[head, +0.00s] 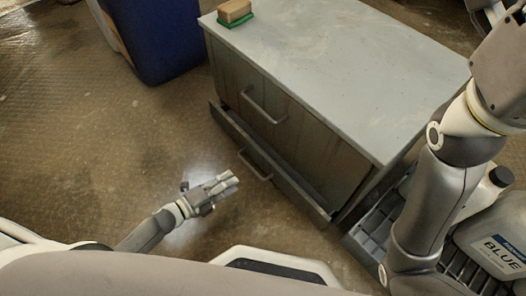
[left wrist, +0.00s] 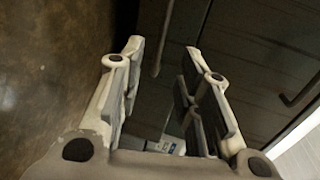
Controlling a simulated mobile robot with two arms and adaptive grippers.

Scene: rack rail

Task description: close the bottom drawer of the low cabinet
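The low grey cabinet (head: 335,75) stands in the middle of the head view, with a top drawer and a bottom drawer. The bottom drawer (head: 282,182) is pulled part way out; a dark gap shows behind its front. Its bar handle (head: 255,166) is on the front. My left gripper (head: 230,182) is in front of the drawer, low over the floor, apart from the handle. In the left wrist view its fingers (left wrist: 162,62) are spread with nothing between them, facing the dark drawer fronts. My right arm crosses the right side of the head view; its gripper is out of frame.
A blue bin (head: 165,40) stands left of the cabinet. A grey crate (head: 372,222) and a jug labelled BLUE (head: 497,238) are at its right. A tan block with a green base (head: 234,12) lies on the cabinet top. The floor at left is clear.

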